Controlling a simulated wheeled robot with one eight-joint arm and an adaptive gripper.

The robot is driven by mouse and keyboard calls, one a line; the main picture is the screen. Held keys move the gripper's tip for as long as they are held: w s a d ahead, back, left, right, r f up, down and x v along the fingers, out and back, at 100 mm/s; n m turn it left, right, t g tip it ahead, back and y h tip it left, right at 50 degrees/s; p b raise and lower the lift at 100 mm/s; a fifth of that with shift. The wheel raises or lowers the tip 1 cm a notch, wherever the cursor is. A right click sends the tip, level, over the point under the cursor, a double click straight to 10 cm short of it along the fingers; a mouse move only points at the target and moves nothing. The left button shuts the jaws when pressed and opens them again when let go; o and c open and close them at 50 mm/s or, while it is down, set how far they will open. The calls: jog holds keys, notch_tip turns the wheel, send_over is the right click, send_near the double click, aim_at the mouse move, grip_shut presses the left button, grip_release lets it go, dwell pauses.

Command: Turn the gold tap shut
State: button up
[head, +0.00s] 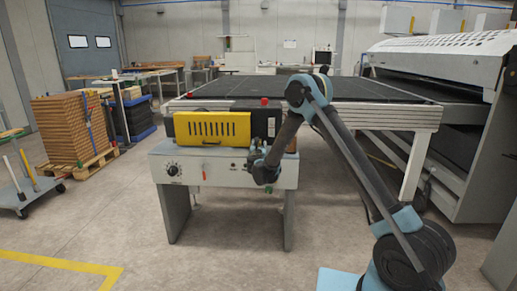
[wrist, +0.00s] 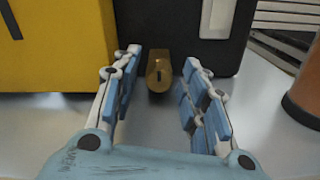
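The gold tap (wrist: 160,72) shows in the wrist view, in front of a black housing, with a dark slot on its near end. My gripper (wrist: 160,88) is open, with one finger to the left of the tap and one to the right. Gaps show between the tap and both fingers; I cannot tell how far the tips reach along it. In the head view my gripper (head: 257,160) is at the right end of the yellow and black machine (head: 212,128), and the tap is hidden or too small to make out there.
The machine sits on a grey bench (head: 180,182) with a black knob (head: 173,169). A brown cylinder (wrist: 304,95) stands close on the right in the wrist view. A large conveyor table (head: 385,115) lies behind. The floor at left front is clear.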

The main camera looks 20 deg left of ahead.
jog(key=shift+s, duration=0.15)
jog(key=v, duration=1.1)
jog(key=shift+s, duration=0.3)
jog(key=shift+f, duration=0.1)
